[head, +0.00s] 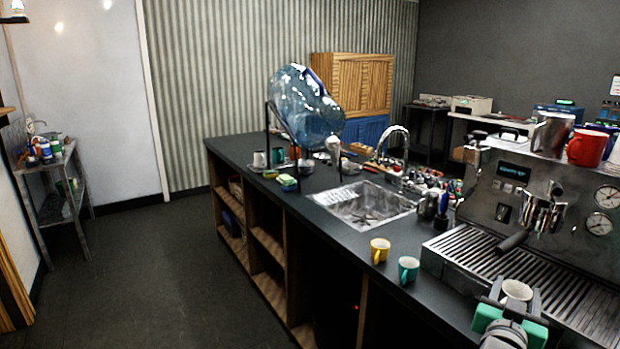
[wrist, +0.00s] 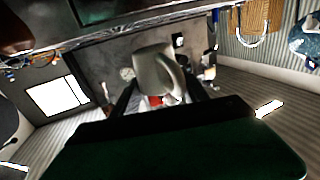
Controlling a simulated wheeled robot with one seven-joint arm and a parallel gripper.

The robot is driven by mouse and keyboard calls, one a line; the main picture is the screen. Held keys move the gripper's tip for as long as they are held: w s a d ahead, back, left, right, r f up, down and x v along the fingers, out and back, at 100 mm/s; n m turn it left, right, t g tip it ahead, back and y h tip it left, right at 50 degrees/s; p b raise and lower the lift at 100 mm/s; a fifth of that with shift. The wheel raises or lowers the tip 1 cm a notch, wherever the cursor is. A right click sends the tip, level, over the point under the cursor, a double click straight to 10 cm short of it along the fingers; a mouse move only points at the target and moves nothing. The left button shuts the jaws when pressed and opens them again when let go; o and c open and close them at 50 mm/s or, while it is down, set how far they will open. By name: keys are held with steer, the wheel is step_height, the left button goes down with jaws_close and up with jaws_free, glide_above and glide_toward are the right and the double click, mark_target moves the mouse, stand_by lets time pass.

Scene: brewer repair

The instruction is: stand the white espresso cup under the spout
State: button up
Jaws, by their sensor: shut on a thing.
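The white espresso cup (head: 517,289) is in my gripper (head: 515,296) at the lower right of the head view, in front of the machine's slatted drip tray (head: 590,307). The gripper is shut on the cup. In the wrist view the cup (wrist: 152,70) sits between the two dark fingers, its handle showing on the right side. The espresso machine (head: 480,187) stands at the right, with a metal group and dark-handled portafilter (head: 513,241) above the tray. The spout's outlet is too small to make out.
A yellow cup (head: 380,251) and a teal cup (head: 408,269) stand on the dark counter, left of the machine. A sink (head: 362,203) lies behind them. A red mug (head: 587,148) stands on top of the machine. The visible drip tray slats look clear.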

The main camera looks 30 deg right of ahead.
steer(key=w+a+f+n+t+y+p, duration=0.1)
steer(key=w+a+f+n+t+y, duration=0.3)
steer(key=w+a, duration=0.75)
steer(key=w+a+f+n+t+y+p, duration=0.1)
steer(key=w+a+f+n+t+y, duration=0.25)
steer(key=w+a, duration=0.8)
steer(key=w+a+f+n+t+y+p, duration=0.1)
steer(key=w+a+n+t+y, duration=0.2)
steer(key=a, duration=0.8)
steer(key=w+a+f+n+y, duration=0.1)
steer(key=w+a+n+y, duration=0.2)
steer(key=a+y, duration=0.55)
step_height(320, 180, down, 4)
steer(key=s+a+h, duration=0.2)
steer(key=a+h, duration=0.1)
step_height(320, 180, up, 7)
steer(key=s, duration=0.2)
steer(key=shift+d+f, duration=0.15)
steer(key=shift+d, duration=0.05)
